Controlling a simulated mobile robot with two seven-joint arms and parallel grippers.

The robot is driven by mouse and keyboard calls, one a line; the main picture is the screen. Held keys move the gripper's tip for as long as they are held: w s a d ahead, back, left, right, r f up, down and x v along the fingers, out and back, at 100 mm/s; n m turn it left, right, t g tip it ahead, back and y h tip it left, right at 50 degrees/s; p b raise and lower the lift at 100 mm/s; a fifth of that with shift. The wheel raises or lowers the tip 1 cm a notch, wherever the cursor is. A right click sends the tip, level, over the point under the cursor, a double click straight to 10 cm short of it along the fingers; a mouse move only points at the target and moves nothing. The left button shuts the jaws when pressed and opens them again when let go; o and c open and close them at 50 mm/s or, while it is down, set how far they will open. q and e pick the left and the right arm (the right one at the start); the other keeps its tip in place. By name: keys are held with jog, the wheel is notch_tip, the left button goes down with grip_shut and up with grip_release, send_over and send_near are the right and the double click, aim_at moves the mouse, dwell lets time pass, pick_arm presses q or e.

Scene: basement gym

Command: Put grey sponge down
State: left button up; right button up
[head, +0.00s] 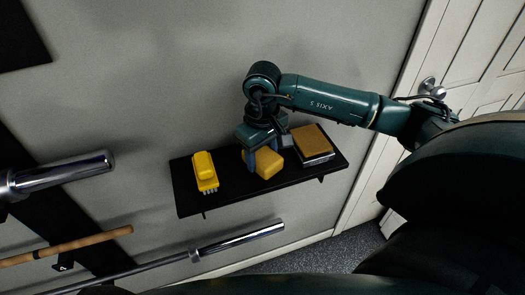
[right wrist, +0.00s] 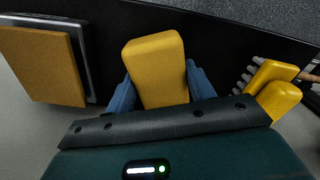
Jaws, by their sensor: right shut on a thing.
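No sponge that looks grey is clear in either view. My right gripper (head: 262,154) is shut on a yellow sponge-like block (head: 270,164) at the middle of a black wall shelf (head: 232,194). The block (right wrist: 156,72) also shows between the blue fingers (right wrist: 160,92) in the right wrist view. I cannot tell whether it touches the shelf or hangs just above it. My left gripper is not in view.
A yellow brush (head: 205,171) with grey bristles is on the shelf left of the block. A brown-yellow pad on a grey base (head: 312,142) is to its right. Metal bars (head: 240,240) are below the shelf; a white door (head: 480,75) is at right.

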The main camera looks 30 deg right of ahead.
aim_at(263, 154)
jog(key=shift+f+b, duration=0.2)
jog(key=shift+b, duration=0.1)
jog(key=o, duration=1)
jog(key=shift+r, duration=0.1)
jog(key=shift+r+p, duration=0.35)
jog(key=shift+p, duration=0.05)
notch_tip(263, 154, up, 12)
jog(key=shift+f+b, duration=0.2)
jog(key=shift+b, duration=0.95)
